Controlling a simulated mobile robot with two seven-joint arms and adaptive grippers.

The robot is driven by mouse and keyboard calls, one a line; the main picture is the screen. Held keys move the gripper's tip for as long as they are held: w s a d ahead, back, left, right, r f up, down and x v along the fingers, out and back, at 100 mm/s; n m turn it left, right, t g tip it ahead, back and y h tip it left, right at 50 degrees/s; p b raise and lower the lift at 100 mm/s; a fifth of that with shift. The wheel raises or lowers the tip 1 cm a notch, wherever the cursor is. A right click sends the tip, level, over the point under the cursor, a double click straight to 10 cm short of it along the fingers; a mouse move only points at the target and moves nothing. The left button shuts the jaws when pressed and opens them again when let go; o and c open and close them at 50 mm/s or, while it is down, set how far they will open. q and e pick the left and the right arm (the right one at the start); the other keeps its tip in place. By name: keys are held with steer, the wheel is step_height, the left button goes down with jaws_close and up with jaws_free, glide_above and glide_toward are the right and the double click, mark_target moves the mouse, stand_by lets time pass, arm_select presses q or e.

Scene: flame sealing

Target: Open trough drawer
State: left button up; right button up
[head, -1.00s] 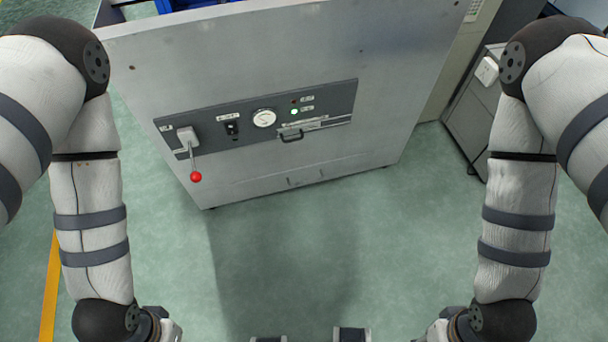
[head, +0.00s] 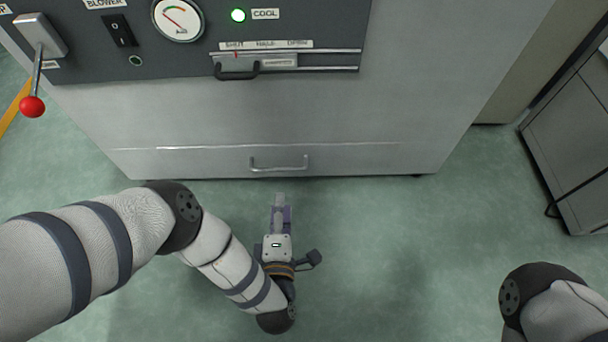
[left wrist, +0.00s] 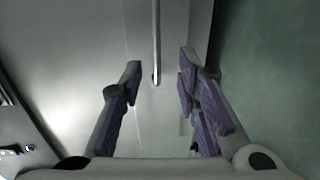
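The trough drawer (head: 205,164) is the low strip of the grey machine's front, below a thin bright seam. It looks flush with the panel. Its metal bar handle (head: 279,168) is at the middle of the strip. My left gripper (head: 280,200) is just in front of and below the handle, pointing at the machine. In the left wrist view the handle (left wrist: 156,40) runs upright in the picture, its lower end between the open purple-padded fingers (left wrist: 160,66). I see no finger closed on it. My right gripper is out of view.
The control panel (head: 180,60) above has a red-knobbed lever (head: 33,106), a gauge (head: 178,18) and a slider with a black handle (head: 237,72). A grey cabinet (head: 575,130) stands at the right. The green floor (head: 400,230) between is clear.

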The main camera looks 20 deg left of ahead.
mark_target(280, 168)
arm_select(q)
steer(key=b+x, duration=0.2)
steer(key=x, duration=0.4)
steer(key=b+x, duration=0.3)
steer(key=x, duration=0.3)
steer(key=shift+a+r, duration=0.2)
jaws_close()
